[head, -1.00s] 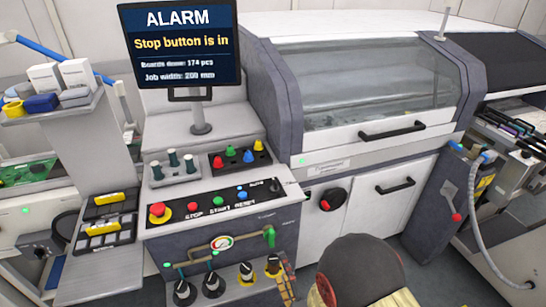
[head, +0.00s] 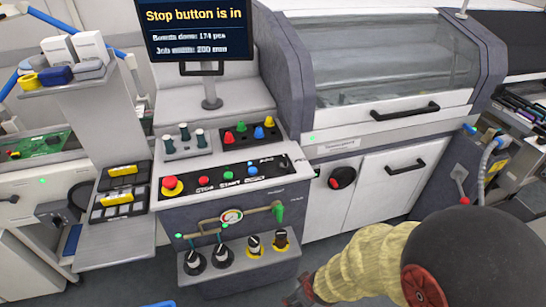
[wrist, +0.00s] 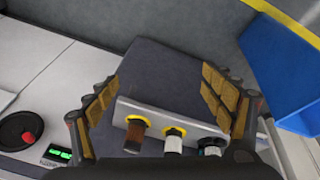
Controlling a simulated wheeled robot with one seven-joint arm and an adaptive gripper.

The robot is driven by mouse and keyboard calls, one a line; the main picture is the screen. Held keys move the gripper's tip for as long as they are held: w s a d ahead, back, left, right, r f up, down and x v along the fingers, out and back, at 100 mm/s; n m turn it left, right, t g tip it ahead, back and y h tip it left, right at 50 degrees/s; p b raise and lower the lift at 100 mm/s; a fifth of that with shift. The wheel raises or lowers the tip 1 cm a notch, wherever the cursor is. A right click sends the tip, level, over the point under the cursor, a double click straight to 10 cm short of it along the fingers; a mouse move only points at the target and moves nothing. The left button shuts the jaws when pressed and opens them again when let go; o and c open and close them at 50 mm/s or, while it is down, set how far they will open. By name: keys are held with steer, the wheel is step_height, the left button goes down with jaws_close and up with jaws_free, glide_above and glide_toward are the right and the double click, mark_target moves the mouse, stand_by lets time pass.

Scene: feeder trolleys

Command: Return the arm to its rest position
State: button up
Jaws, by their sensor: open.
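My arm (head: 365,262) reaches in from the lower right of the head view. My gripper (head: 298,292) is at its end near the bottom edge, partly hidden, low and right of the knob shelf. In the wrist view my gripper (wrist: 160,88) shows two fingers with gold pads spread wide apart. It is open, with nothing held between the pads. A grey shelf front with several knobs (wrist: 174,138) lies beyond and below the fingers; I cannot tell the distance.
The machine's control panel (head: 232,178) has a red stop button (head: 172,186). The knob shelf (head: 222,284) is below it. The screen (head: 198,27) reads "Stop button is in". A blue object (wrist: 285,70) is right in the wrist view. Floor shows right of the shelf.

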steer(key=s+d+r+m+p, duration=0.1)
steer(key=s+d+r+m, duration=0.1)
steer(key=r, duration=1.1)
steer(key=s+d+r+m+t+p, duration=0.1)
steer(key=s+d+r+m, duration=0.1)
steer(key=r, duration=1.1)
steer(key=s+d+r+m+h+p, duration=0.1)
steer(key=s+d+r+m+p, duration=0.1)
steer(key=r, duration=1.1)
steer(key=s+d+m, duration=0.1)
steer(key=d+m, duration=0.1)
steer(key=d, duration=0.1)
steer(key=shift+d+r+t, duration=0.3)
steer(key=shift+r+t, duration=0.1)
steer(key=shift+c, duration=0.5)
